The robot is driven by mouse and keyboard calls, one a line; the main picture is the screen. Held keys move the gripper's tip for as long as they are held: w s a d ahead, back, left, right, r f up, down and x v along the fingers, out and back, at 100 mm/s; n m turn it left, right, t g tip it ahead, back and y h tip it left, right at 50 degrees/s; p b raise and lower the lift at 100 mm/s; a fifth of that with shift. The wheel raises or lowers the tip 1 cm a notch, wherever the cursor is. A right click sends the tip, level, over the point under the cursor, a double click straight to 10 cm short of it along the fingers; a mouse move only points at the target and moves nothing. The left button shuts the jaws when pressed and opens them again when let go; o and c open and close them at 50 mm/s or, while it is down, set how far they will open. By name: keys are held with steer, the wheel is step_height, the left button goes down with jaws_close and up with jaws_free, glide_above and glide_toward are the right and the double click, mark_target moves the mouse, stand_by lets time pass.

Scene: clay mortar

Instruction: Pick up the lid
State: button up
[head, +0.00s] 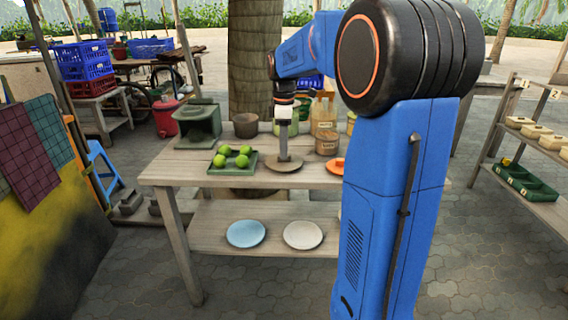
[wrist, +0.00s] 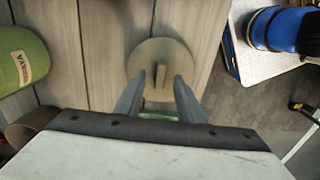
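The lid (head: 272,167) is a flat, round brown disc lying on the wooden table, near its front edge. In the wrist view the lid (wrist: 150,53) shows a short upright bar handle (wrist: 160,76) at its middle. My gripper (head: 284,157) points straight down over the lid in the head view and hides the handle there. In the wrist view my gripper (wrist: 159,80) is open, with one finger on each side of the handle. A gap shows on both sides, so the fingers look apart from the handle. How far the fingertips are above the disc is unclear.
A green tray (head: 212,170) with several limes sits left of the lid, and an orange item (head: 335,166) right of it. Behind stand a brown pot (head: 245,125), a grey-green stove (head: 197,124) and labelled jars (head: 326,143). Plates (head: 246,234) lie on the lower shelf.

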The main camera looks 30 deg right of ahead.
steer(key=shift+f, duration=0.8)
jaws_close()
steer(key=shift+r, duration=0.1)
